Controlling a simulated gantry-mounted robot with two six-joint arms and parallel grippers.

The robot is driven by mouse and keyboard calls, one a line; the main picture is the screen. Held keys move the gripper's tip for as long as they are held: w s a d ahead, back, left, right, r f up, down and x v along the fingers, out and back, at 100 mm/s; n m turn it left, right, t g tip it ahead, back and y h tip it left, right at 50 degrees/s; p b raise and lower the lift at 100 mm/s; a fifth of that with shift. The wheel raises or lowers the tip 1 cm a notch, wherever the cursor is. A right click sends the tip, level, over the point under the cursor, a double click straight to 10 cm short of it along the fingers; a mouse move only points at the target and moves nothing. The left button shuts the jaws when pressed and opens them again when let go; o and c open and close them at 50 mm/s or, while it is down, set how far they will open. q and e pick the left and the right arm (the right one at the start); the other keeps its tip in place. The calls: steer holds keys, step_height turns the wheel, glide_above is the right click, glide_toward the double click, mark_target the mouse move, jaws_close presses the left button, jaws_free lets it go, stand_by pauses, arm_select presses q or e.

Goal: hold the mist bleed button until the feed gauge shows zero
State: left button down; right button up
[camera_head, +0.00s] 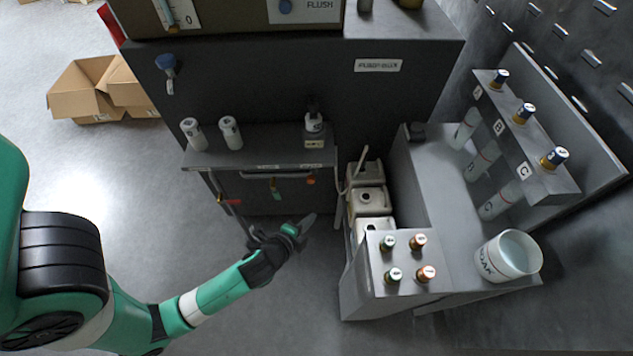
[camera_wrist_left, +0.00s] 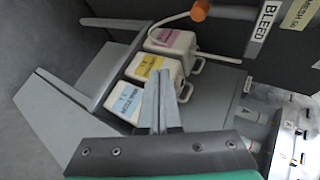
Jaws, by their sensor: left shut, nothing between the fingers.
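An orange button (camera_wrist_left: 200,10) shows at the top edge of the left wrist view, beside a label reading BLEED (camera_wrist_left: 267,22). In the head view a small orange knob (camera_head: 311,180) sits under the front of the grey shelf. A white gauge plate (camera_head: 176,14) with a 0 mark is cut off at the top of the head view; I cannot read its level. My left gripper (camera_head: 309,220) is shut and empty, in front of and below the shelf, apart from the orange button. Its closed fingers (camera_wrist_left: 160,100) show in the left wrist view. My right gripper is out of view.
Several white jugs (camera_wrist_left: 178,42) with coloured labels stand right of the shelf. A bench with four capped knobs (camera_head: 405,292) and a white bucket (camera_head: 508,256) is at right. Two white bottles (camera_head: 230,132) stand on the shelf. Cardboard boxes (camera_head: 82,88) lie far left on open floor.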

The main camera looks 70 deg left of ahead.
mark_target(311, 180)
arm_select(q)
steer(key=shift+s+a, duration=0.1)
steer(key=shift+a, duration=0.1)
steer(key=w+a, duration=0.3)
steer(key=a, duration=0.5)
stand_by(0.4)
steer(key=shift+a+r+p, duration=0.1)
steer(key=shift+p, duration=0.25)
stand_by(1.5)
steer(key=shift+w+a, duration=0.2)
steer(key=shift+a, duration=0.15)
steer(key=shift+w+a, duration=0.15)
steer(key=shift+a, duration=0.3)
stand_by(2.5)
